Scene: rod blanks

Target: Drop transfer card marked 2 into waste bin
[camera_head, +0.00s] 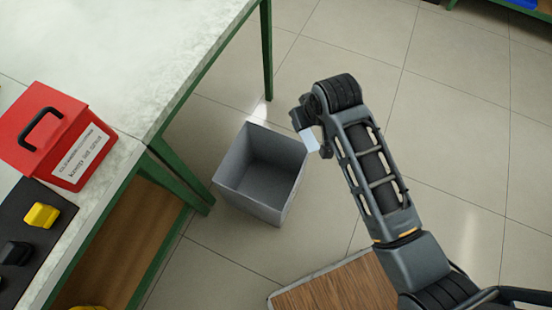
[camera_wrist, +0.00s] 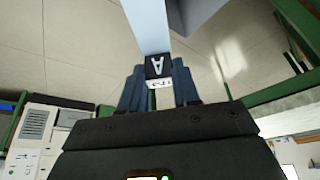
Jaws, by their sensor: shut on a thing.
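My gripper (camera_head: 309,127) is shut on a pale card (camera_head: 311,141), which sticks out from its fingers. In the wrist view the fingers (camera_wrist: 160,90) close around a black patch with a white letter A, and the pale card (camera_wrist: 148,28) extends away from them. I cannot make out a 2 on the card. The grey waste bin (camera_head: 252,205) stands open on the floor and looks empty. In the head view the card is just right of the bin's upper right rim; its height above the bin is hard to tell.
A green-framed table (camera_head: 150,60) with a pale top stands left of the bin. On it are a red labelled box (camera_head: 45,130) and a dark mat with a yellow block (camera_head: 41,215). A wood-topped surface (camera_head: 335,285) is below the bin. Floor to the right is clear.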

